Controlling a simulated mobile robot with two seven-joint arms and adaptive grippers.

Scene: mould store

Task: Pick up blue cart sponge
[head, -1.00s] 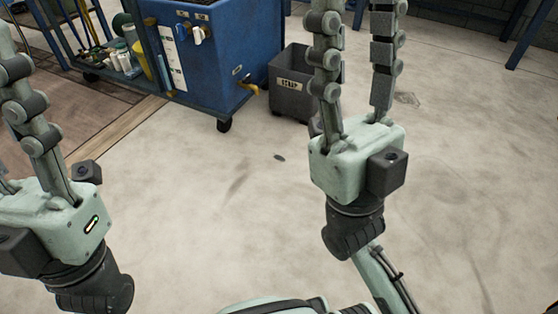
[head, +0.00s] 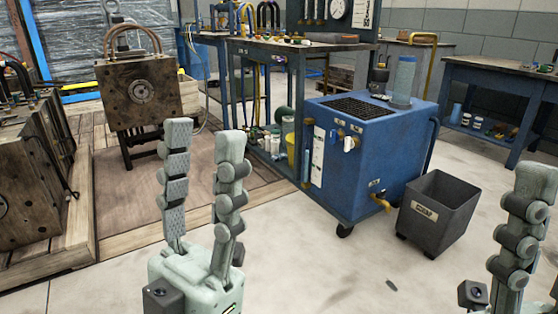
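I cannot make out a sponge in this view. The blue cart (head: 385,150) stands right of centre, with a dark grille and a blue cylinder (head: 404,80) on top. My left gripper (head: 204,138) is upright in the lower left-centre, its two fingers apart with nothing between them. It is in front of and left of the cart in the picture. My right gripper (head: 525,215) is at the lower right edge. One finger shows, upright and touching nothing; the other is cut off by the frame.
A dark grey bin (head: 440,213) stands close to the cart's right. A workbench (head: 290,45) is behind the cart, another bench (head: 500,85) at the right. Heavy moulds (head: 140,95) stand at the left.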

